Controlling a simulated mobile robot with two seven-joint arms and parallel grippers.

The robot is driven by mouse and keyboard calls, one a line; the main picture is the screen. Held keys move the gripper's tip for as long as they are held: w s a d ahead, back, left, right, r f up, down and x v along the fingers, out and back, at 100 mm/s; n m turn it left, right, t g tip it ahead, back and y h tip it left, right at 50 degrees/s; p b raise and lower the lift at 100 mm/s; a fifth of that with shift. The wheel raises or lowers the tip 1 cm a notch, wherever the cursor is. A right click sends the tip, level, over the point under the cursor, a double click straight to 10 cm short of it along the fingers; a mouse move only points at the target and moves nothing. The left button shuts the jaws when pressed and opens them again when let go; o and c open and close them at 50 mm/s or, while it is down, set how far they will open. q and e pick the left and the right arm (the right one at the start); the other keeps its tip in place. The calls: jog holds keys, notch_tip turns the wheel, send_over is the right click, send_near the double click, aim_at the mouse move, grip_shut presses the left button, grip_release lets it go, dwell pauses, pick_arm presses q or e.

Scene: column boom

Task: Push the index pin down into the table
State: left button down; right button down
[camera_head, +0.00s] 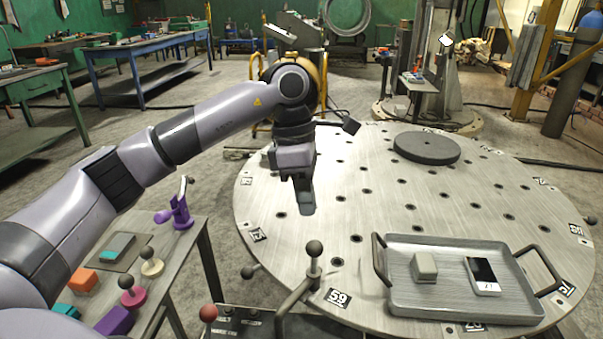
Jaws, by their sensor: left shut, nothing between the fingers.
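The round metal table (400,205) has rows of dark holes and numbered marks along its rim. What looks like the index pin (314,265), a metal post with a dark ball knob, stands upright at the table's near edge, by the mark 59. A metal arm runs from it to the lower left. My left gripper (306,208) points down over the left part of the table, shut and empty. In the picture it is just above the knob, apart from it; its height over the table is hard to tell. My right gripper is out of view.
A grey tray (456,311) with handles holds a pale block (424,266) and a card-like device (484,276). A dark disc (426,147) lies at the back. A red-knobbed lever (208,314) stands in front. A side bench at left holds coloured parts, including a purple one (181,212).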

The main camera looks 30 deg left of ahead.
aim_at(310, 242)
pick_arm(q)
jog(key=f, duration=0.3)
jog(key=d+f, duration=0.1)
jog(key=f, duration=0.1)
jog(key=shift+f, duration=0.4)
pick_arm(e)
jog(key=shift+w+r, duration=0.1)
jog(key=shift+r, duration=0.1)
